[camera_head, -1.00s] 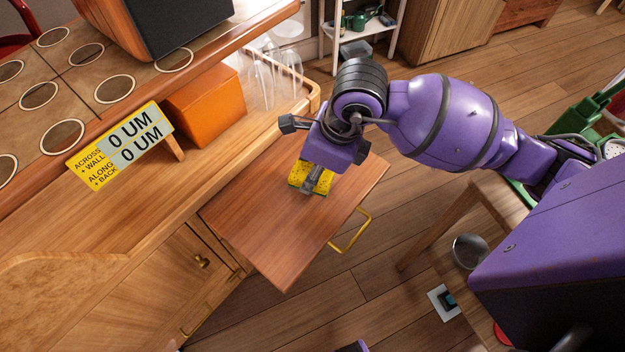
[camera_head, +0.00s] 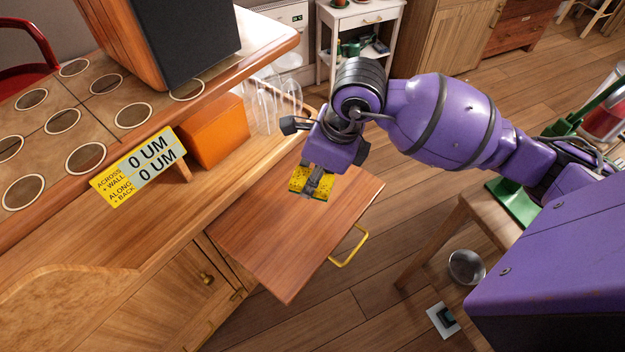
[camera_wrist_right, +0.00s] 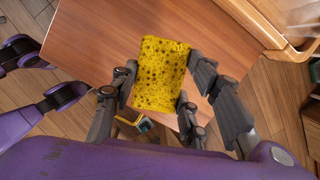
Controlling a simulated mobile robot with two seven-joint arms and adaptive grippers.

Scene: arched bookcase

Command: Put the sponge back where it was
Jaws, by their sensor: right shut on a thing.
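The yellow sponge (camera_head: 304,183) has dark pores and shows a thin green edge in the head view. It also fills the middle of the right wrist view (camera_wrist_right: 161,73). My right gripper (camera_head: 314,184) is shut on the sponge and holds it over the pull-out wooden board (camera_head: 290,235). The board's surface (camera_wrist_right: 110,45) also shows behind the sponge in the wrist view. I cannot tell whether the sponge touches the board. My left gripper is not seen in the head view.
A yellow sign (camera_head: 135,170) is in front of the box. The board has a yellow handle (camera_head: 350,247). A metal bowl (camera_head: 466,267) is on the right.

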